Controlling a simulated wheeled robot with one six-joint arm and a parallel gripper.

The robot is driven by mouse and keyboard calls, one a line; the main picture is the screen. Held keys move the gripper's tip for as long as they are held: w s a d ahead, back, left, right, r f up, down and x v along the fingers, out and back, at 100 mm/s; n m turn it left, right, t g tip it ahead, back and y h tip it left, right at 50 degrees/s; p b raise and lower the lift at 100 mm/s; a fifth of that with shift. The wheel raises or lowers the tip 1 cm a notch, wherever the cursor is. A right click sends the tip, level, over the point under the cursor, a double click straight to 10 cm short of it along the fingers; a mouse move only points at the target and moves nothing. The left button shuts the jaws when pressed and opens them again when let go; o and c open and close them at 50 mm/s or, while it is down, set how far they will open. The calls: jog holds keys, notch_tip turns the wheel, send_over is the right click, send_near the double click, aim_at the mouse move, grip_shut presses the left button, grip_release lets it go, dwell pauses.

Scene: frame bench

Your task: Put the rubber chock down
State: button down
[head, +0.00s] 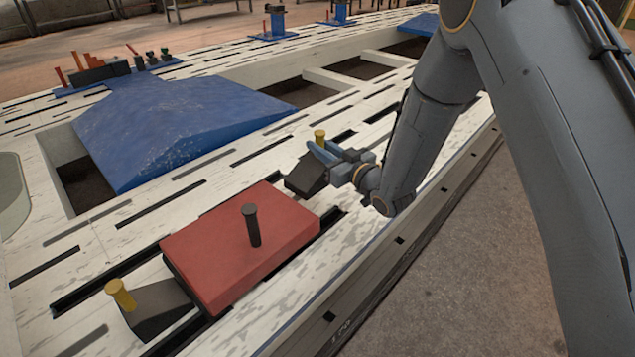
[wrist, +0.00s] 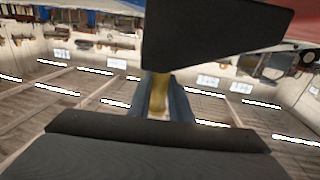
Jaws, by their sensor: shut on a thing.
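The rubber chock (head: 303,177) is a dark wedge with a yellow knob (head: 320,135) on top. It is at the middle of the head view, just behind the red block's far right corner. My gripper (head: 326,152) is shut on the chock's yellow knob, reaching in from the right. In the wrist view the dark chock (wrist: 212,32) fills the upper middle, and the yellow knob (wrist: 159,97) sits between my fingers. I cannot tell whether the chock's underside touches the slotted bench.
A red block (head: 205,255) with a black peg (head: 251,225) lies on the pale slotted bench (head: 120,235). A second dark wedge (head: 158,304) with a yellow knob is at its near left. A blue sloped panel (head: 170,125) stands behind. The bench's front edge is close on the right.

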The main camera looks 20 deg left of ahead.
aim_at(320, 170)
jog(key=shift+f+b, duration=1)
jog(key=shift+f, duration=2.75)
jog(key=shift+f, duration=0.15)
jog(key=c, duration=1.6)
grip_release()
